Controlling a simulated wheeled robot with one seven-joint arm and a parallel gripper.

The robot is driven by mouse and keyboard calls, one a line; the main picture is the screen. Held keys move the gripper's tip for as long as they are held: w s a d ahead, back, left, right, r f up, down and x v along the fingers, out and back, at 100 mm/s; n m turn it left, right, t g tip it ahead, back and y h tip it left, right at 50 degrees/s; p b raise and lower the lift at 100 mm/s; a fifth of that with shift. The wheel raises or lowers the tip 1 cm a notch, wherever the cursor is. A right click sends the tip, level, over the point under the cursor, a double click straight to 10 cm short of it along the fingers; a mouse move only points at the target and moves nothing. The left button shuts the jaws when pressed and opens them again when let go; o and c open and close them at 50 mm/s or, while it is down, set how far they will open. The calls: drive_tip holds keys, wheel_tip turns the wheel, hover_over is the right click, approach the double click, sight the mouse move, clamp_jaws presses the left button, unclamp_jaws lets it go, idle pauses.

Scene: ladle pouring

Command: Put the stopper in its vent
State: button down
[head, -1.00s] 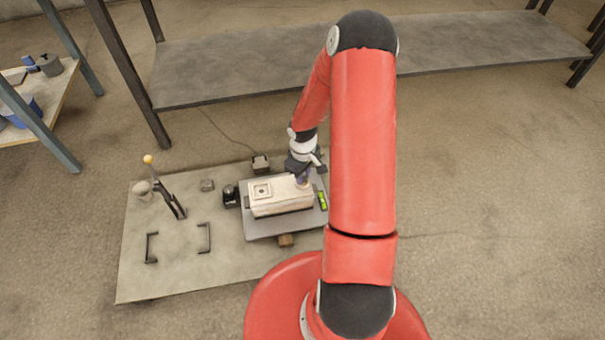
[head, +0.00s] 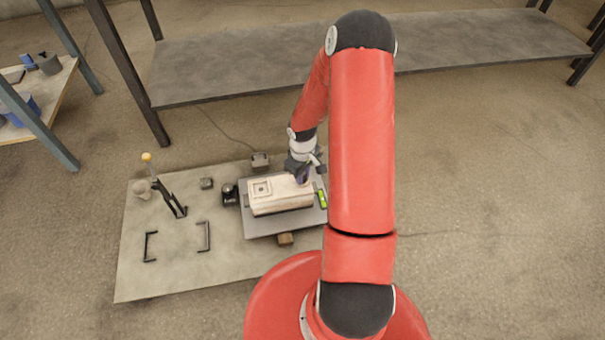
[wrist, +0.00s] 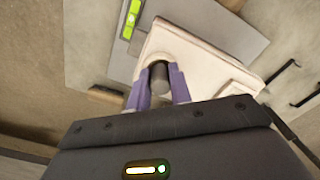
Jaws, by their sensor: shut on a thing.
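The stopper (wrist: 160,80) is a dark grey cylinder held between the two purple fingers of my gripper (wrist: 158,92) in the wrist view. The cream mould block (head: 283,198) lies on a grey plate, with a square basin (head: 262,189) at its left end. In the head view my gripper (head: 302,178) is over the block's right end, pointing down. The stopper is at the block's end in the wrist view. The vent is hidden beneath the stopper and fingers, so I cannot tell whether the stopper is in it or just above it.
A green level (head: 322,198) lies on the plate (head: 270,228) right of the block. The board's front left (head: 165,280) is clear.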

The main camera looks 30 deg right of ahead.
drive_tip(key=shift+f+b, duration=0.4)
drive_tip(key=shift+f, duration=0.1)
drive_tip(key=c, duration=1.3)
unclamp_jaws()
drive_tip(key=shift+c, duration=0.2)
drive_tip(key=shift+o, duration=0.5)
drive_tip(key=shift+r, duration=0.4)
drive_tip(key=shift+o, duration=0.3)
wheel_tip(320, 180, up, 8)
drive_tip(key=shift+f+p, duration=0.1)
drive_tip(key=shift+p, duration=0.9)
drive_tip(key=s+a+r+m+t+h+p, duration=0.1)
drive_tip(key=s+a+r, duration=0.1)
drive_tip(key=r, duration=0.6)
drive_tip(key=s+a+r, duration=0.2)
drive_tip(key=r, duration=0.5)
drive_tip(key=s+a+r+m+t+h+p, duration=0.1)
drive_tip(key=s+a+r, duration=0.1)
drive_tip(key=r, duration=0.6)
drive_tip(key=s+a+r+m+t+y+p, duration=0.1)
drive_tip(key=s+a+r, duration=0.3)
drive_tip(key=s+r, duration=0.2)
drive_tip(key=s+a+r+m+t+y+p, duration=0.1)
drive_tip(key=s+a+r+t, duration=0.1)
drive_tip(key=s+r, duration=0.4)
drive_tip(key=shift+s+a+r+t, duration=0.25)
drive_tip(key=shift+s+a+t, duration=0.05)
drive_tip(key=shift+s+a, duration=0.65)
